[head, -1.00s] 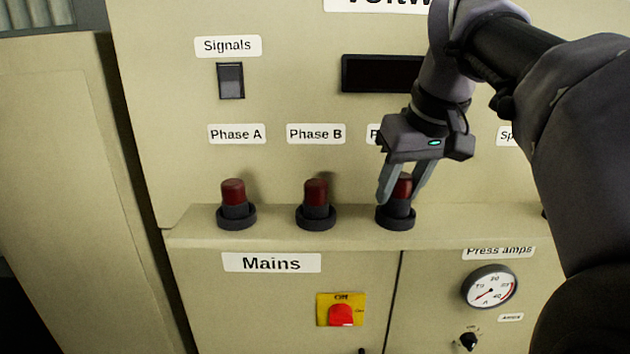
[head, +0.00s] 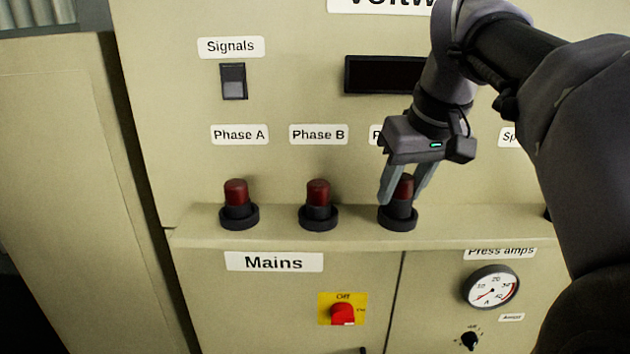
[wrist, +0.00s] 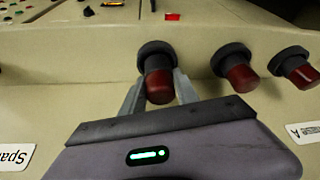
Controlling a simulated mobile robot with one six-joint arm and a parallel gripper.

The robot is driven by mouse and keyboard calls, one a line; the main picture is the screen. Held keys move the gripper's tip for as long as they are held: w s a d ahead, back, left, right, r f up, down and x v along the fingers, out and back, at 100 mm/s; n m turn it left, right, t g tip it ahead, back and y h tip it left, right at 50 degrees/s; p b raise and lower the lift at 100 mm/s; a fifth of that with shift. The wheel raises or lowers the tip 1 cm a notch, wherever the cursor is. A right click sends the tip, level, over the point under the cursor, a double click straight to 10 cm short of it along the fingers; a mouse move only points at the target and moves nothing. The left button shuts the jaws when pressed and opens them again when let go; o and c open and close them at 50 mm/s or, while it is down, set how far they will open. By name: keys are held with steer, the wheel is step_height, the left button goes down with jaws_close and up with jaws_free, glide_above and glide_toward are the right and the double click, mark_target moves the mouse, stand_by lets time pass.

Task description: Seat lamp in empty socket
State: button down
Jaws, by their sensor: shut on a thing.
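A red lamp with a dark collar (head: 404,188) stands upright in the third black socket (head: 398,221) on the ledge. My gripper (head: 404,193) points down over it, with its fingers closed on the lamp from both sides. In the wrist view the same lamp (wrist: 159,86) sits between the two fingertips (wrist: 158,88), its base at the dark socket ring (wrist: 156,50). Whether the lamp is fully down in the socket cannot be told. Two more red lamps, under Phase A (head: 236,192) and Phase B (head: 318,193), stand in their own sockets.
The ledge (head: 280,236) runs along the panel front. Below are a red Mains switch (head: 342,312) and a Press amps gauge (head: 491,288). Above are a Signals switch (head: 233,81) and a dark display (head: 385,74). The gripper hides part of the third label.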

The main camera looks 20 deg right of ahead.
mark_target(408, 179)
steer(key=shift+f+b, duration=0.5)
steer(key=shift+f, duration=0.15)
steer(key=c, duration=1.2)
jaws_free()
steer(key=p+v, duration=0.5)
steer(key=v, duration=0.1)
steer(key=shift+r, duration=0.35)
steer(key=shift+p+v, duration=0.7)
steer(key=shift+v, duration=0.2)
steer(key=v, duration=0.2)
steer(key=shift+s+r, duration=0.2)
steer(key=shift+r, duration=0.1)
steer(key=shift+f, duration=0.1)
